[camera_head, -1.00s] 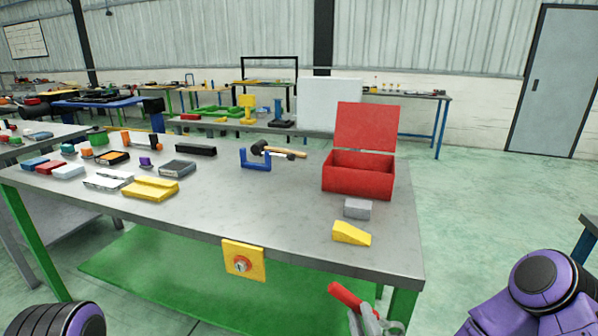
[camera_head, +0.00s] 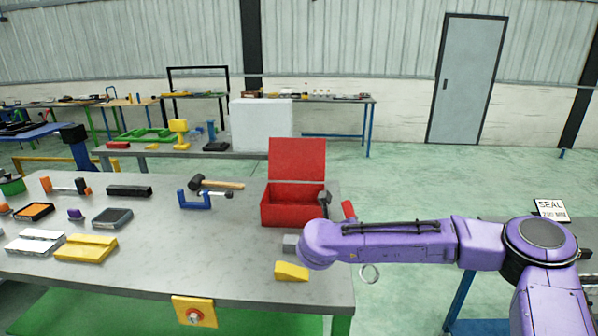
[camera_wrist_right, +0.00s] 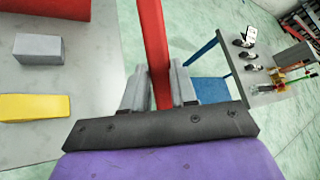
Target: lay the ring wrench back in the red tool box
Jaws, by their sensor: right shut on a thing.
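The red tool box (camera_head: 288,214) stands on the workbench at its far right with its lid raised; part of it also shows at the top left of the right wrist view (camera_wrist_right: 45,7). My right gripper (camera_wrist_right: 158,85) is shut on the red handle of the ring wrench (camera_wrist_right: 152,40). In the head view the wrench's red end (camera_head: 348,209) sticks up above my purple arm, just right of the box, and its grey ring hangs below the arm. The inside of the box is only partly visible. My left gripper is out of view.
A grey block (camera_wrist_right: 39,48) and a yellow wedge (camera_head: 291,271) lie in front of the box. A hammer (camera_head: 215,183) and a blue clamp (camera_head: 195,200) lie left of it. The bench's right edge runs beside the box, with open floor beyond.

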